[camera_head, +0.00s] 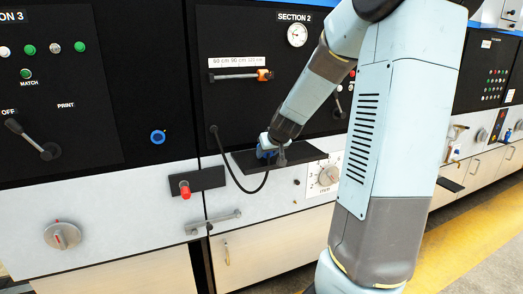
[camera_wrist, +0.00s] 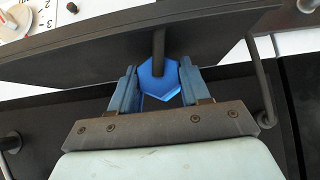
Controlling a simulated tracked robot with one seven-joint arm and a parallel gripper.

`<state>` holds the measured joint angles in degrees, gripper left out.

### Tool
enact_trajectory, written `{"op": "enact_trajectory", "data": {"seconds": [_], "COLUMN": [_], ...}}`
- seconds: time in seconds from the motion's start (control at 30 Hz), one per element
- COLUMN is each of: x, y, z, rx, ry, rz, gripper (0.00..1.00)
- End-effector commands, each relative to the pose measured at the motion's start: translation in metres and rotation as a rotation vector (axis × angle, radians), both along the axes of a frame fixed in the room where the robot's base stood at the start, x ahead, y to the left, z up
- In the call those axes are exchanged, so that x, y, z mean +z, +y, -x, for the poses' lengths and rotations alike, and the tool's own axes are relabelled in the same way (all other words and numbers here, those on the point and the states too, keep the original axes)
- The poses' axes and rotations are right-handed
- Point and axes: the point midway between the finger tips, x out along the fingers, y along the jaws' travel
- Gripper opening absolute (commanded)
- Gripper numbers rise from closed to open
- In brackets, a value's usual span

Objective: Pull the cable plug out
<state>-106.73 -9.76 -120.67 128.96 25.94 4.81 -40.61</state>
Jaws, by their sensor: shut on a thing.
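The cable plug is a blue hexagonal piece, seen in the wrist view (camera_wrist: 160,83) between the two blue fingers of my gripper (camera_wrist: 158,90). A finger lies against each side of it, and my gripper is shut on it. In the head view my gripper (camera_head: 268,148) is at the Section 2 panel, just by a dark shelf (camera_head: 305,154), and largely covers the plug. A black cable (camera_head: 238,181) hangs in a loop from the panel up towards the plug. Whether the plug is seated in a socket is hidden.
A blue ring-shaped socket (camera_head: 158,137) is on the Section 3 panel at left. A red button (camera_head: 185,190) on a dark plate and a grey handle (camera_head: 214,222) stick out below. A numbered dial (camera_head: 328,176) is right of the shelf. My arm covers the panel further right.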

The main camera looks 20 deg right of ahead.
Motion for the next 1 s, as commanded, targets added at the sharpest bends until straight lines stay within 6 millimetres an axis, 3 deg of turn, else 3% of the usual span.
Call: {"op": "enact_trajectory", "data": {"seconds": [0.57, 0.6, 0.87, 1.0], "x": [-0.0071, -0.0071, -0.0072, -0.0073], "y": [-0.0001, -0.0001, 0.0, 0.0], "z": [-0.0001, -0.0001, 0.0, -0.0001], "rx": [0.0, 0.0, 0.0, 0.0], "ry": [-0.001, -0.001, -0.001, 0.0], "rz": [0.0, 0.0, 0.0, 0.0], "gripper": [0.15, 0.5, 0.75, 0.76]}}
